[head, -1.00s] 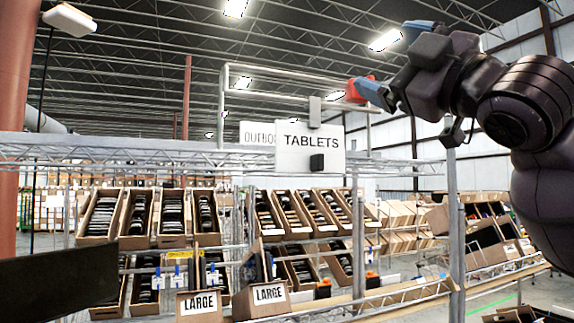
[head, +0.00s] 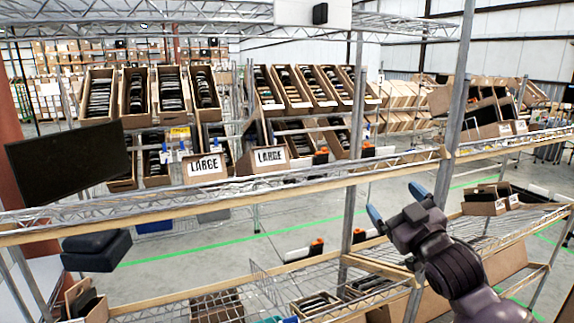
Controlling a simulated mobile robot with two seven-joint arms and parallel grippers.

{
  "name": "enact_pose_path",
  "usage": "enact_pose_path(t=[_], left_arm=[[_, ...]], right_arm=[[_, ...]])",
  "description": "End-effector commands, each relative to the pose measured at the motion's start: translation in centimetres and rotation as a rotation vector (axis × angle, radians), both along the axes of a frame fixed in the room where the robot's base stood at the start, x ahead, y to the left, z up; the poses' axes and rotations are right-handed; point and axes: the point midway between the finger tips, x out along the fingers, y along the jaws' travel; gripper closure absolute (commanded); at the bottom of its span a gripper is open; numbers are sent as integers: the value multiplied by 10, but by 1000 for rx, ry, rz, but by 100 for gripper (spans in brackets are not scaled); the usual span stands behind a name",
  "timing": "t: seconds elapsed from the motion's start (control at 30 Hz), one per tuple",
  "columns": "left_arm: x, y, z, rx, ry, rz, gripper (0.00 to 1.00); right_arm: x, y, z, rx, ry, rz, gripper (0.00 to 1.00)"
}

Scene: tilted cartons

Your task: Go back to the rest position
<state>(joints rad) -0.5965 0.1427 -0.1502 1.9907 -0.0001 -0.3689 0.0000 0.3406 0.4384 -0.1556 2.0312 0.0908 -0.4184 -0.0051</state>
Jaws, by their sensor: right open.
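My right gripper (head: 397,203) is in the right half of the head view, in front of the lower shelf. Its two blue fingertips are spread apart with nothing between them. The dark right arm comes in from the bottom right. My left gripper is not in view.
A wire shelf rail (head: 290,188) with a wooden edge crosses the view, and a metal post (head: 461,80) rises behind my right gripper. Tilted cartons (head: 138,95) of dark items stand beyond. A LARGE carton (head: 206,167) sits at the rail. A black panel (head: 68,160) is at left.

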Motion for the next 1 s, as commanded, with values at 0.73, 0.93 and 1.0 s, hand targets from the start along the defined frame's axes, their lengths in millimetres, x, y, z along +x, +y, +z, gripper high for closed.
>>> enact_pose_path(t=[0.73, 0.93, 1.0], left_arm=[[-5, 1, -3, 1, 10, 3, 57], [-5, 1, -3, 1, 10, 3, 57], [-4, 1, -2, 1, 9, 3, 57]], right_arm=[[-198, -51, -350, 181, 656, -259, 6], [-266, -57, -398, 215, 793, -321, 6], [-282, -58, -407, 220, 822, -335, 6]])
